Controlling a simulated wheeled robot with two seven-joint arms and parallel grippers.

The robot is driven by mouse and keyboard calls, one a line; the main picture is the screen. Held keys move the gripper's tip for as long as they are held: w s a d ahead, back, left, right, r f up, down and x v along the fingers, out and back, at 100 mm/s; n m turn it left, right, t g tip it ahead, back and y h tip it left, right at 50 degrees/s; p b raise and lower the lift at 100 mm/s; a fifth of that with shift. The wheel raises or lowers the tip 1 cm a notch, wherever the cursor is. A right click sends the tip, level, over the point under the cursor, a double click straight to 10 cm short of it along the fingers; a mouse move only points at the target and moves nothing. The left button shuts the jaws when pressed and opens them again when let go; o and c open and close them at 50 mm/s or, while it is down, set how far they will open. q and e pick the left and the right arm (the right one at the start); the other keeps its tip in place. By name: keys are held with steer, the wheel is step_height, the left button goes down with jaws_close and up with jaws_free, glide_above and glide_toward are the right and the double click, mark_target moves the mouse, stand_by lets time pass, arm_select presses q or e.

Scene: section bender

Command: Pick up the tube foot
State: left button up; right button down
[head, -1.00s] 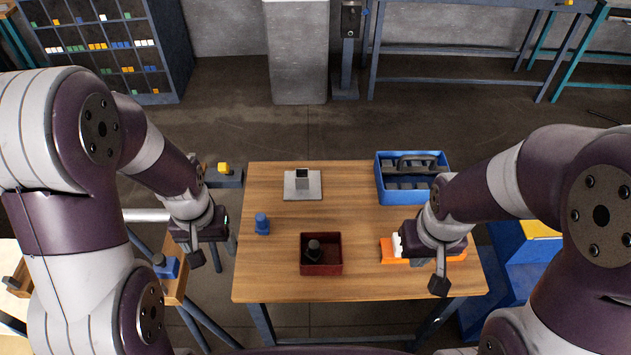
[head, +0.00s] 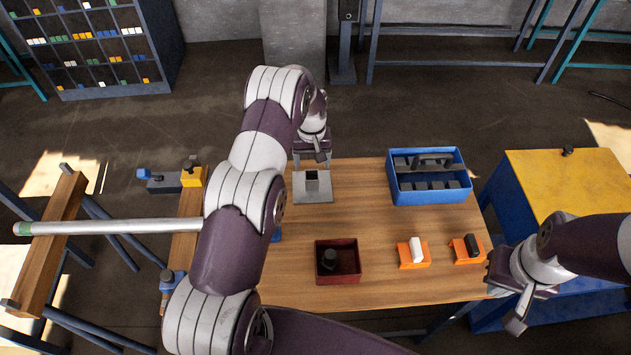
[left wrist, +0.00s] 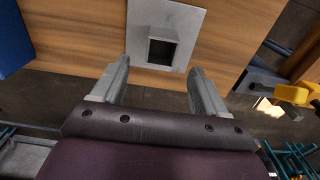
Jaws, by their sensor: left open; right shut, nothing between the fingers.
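What looks like the tube foot is a grey square plate (head: 328,197) with a short, square, hollow stub (head: 312,181) standing on it. It sits near the far left edge of the wooden table. My left gripper (head: 312,162) is at the far side of the plate, open and empty. In the left wrist view its fingers (left wrist: 160,72) are spread apart, and the stub (left wrist: 162,47) shows beyond and between the fingertips, with the plate (left wrist: 178,18) around it. I cannot see contact. My right gripper (head: 516,318) is shut and empty off the table's right edge.
On the table are a red tray (head: 338,242) holding a dark piece, orange blocks (head: 414,262) with white and black pieces, and a blue bin (head: 428,198) of grey parts. A yellow-topped cabinet (head: 570,185) stands right. A long pipe (head: 120,227) lies left, near my left arm.

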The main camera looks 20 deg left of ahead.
mark_target(312, 174)
arm_select(q)
steer(key=f, duration=0.1)
steer(key=f+p, duration=0.1)
steer(key=f, duration=0.1)
steer(key=f+p, duration=0.1)
steer(key=f, duration=0.1)
steer(key=shift+s+d+f, duration=0.1)
steer(key=shift+s+d, duration=0.05)
steer(key=shift+s, duration=0.25)
steer(key=shift+w+f, duration=0.1)
steer(key=shift+f, duration=0.3)
steer(key=c, duration=1.3)
steer(key=shift+r, duration=0.15)
